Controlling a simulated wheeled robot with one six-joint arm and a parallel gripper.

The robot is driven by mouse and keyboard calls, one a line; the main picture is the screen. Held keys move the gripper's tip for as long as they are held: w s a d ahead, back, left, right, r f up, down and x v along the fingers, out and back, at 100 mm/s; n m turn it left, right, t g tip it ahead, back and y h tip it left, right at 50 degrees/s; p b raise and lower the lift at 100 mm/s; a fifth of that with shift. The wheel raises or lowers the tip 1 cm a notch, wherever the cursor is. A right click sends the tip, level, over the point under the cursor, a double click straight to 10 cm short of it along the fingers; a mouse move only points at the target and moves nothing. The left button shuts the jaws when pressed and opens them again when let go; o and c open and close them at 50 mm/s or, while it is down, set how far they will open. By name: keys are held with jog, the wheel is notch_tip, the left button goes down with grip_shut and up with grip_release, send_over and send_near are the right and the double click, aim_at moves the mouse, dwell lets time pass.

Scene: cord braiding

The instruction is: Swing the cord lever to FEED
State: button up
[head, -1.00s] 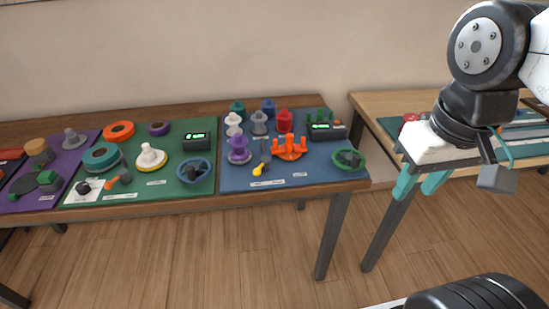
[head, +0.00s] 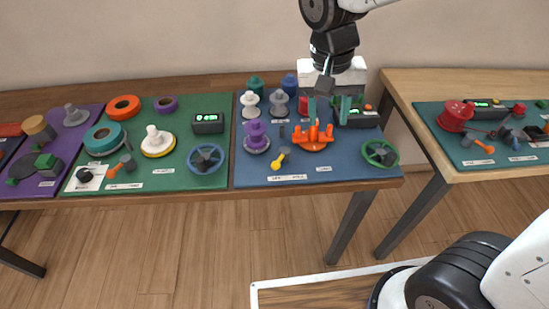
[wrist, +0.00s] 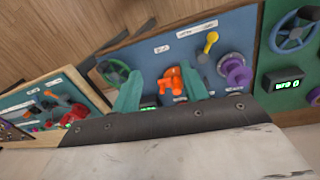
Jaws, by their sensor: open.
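My gripper (head: 328,108) is open and empty, with teal fingers spread over the back right of the blue board. In the wrist view my gripper (wrist: 161,78) has the orange hub between its fingers, farther off. The gripper is apart from the lever.
The orange pronged hub (head: 312,138) stands right of the lever and a purple spool (head: 257,137) left of it. A green handwheel (head: 380,153) is at the front right.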

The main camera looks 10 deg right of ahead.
jog(key=h, duration=0.1)
send_near(275, 162)
jog(key=shift+m, duration=0.4)
jog(key=f, duration=0.3)
jog(key=d+f, duration=0.1)
jog(key=f, duration=0.5)
jog(key=shift+s+d, duration=0.1)
jog(key=shift+d, duration=0.25)
jog(key=c, duration=0.9)
